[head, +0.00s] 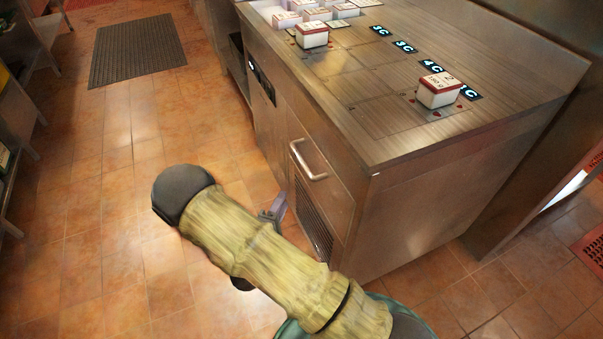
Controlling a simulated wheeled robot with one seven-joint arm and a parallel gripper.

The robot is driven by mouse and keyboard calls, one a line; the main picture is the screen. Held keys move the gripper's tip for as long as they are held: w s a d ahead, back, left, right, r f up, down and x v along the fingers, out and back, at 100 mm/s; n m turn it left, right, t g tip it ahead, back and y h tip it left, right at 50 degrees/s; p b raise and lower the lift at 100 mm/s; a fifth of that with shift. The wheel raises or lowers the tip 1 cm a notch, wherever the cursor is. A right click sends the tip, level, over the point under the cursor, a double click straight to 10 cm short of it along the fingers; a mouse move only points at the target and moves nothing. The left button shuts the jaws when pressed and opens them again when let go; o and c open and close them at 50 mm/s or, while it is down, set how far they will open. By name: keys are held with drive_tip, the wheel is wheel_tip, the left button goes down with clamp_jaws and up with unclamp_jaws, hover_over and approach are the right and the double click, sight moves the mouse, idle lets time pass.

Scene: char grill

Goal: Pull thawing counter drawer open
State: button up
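The thawing counter (345,110) is a stainless steel unit on the right with a flat worktop. Its drawer front (331,182) carries a curved metal handle (307,160) and looks flush with the counter's face. My gripper (276,210) is mostly hidden behind my arm; only a grey finger part shows. It appears low and left of the handle, apart from it in the picture. Whether its fingers are open or shut does not show.
White boxes with red trim (312,35) (438,90) and several small cartons stand on the worktop, beside lit labels (380,31). The tiled floor (105,215) left of the counter is clear up to a dark mat (137,50). Shelving (18,110) lines the left edge.

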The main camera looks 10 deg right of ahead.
sight(302, 159)
drive_tip(key=shift+s+a+f+n+t, duration=0.25)
drive_tip(key=shift+s+f+n+t, duration=0.1)
drive_tip(key=shift+s+n+t, duration=0.3)
drive_tip(key=shift+w, duration=0.1)
drive_tip(key=b+x, duration=0.1)
drive_tip(key=x, duration=1.6)
drive_tip(key=shift+d, duration=0.3)
drive_tip(key=shift+c, duration=0.5)
clamp_jaws()
